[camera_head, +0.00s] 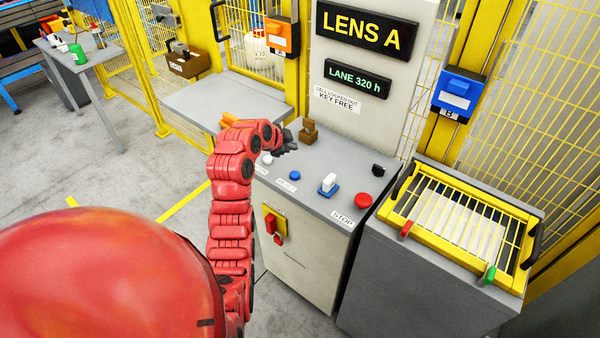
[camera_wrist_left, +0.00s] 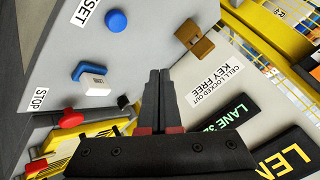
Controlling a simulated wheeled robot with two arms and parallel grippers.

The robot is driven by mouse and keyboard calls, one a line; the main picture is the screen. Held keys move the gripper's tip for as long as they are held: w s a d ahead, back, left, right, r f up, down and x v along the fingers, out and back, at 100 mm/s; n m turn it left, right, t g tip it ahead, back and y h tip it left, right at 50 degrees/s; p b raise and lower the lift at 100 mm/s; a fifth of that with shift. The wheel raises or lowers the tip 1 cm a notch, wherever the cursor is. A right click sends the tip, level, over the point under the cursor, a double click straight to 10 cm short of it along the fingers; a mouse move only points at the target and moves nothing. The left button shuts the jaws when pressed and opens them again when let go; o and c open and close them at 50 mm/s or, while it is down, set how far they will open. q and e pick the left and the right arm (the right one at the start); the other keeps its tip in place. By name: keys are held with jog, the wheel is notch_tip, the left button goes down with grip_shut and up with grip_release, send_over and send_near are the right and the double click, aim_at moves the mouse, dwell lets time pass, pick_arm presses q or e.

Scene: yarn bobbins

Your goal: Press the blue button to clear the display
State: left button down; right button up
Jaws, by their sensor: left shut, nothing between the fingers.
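The round blue button (camera_head: 295,174) sits on the grey top of the control console (camera_head: 325,165), between a white button (camera_head: 267,159) and a white block on a blue base (camera_head: 329,183). The blue button also shows at the top of the left wrist view (camera_wrist_left: 116,21). Display panels read "LENS A" (camera_head: 366,28) and "LANE 320 h" (camera_head: 356,79). My left gripper (camera_head: 290,146) is shut and empty above the console, behind the blue button and apart from it. Its closed fingers also show in the left wrist view (camera_wrist_left: 159,80). My right gripper is not in view.
A red stop button (camera_head: 363,200) and a small black block (camera_head: 378,170) are at the console's right. A brown key block (camera_head: 308,131) stands near the left gripper. A yellow-framed grille (camera_head: 456,222) is to the right, and yellow fencing (camera_head: 510,90) stands behind.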

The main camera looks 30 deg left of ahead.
pick_arm(q)
jog(key=shift+a, duration=0.1)
jog(key=shift+f, duration=0.15)
jog(key=p, duration=0.1)
send_over(292, 176)
notch_tip(292, 176, down, 5)
jog(key=shift+f, duration=0.15)
notch_tip(292, 176, down, 3)
jog(key=shift+w+r+b, duration=0.1)
jog(key=shift+r+b, duration=0.05)
jog(key=shift+b, duration=0.85)
jog(key=shift+f, duration=0.35)
jog(key=shift+r, duration=0.1)
jog(key=shift+b, duration=0.3)
dwell(0.5)
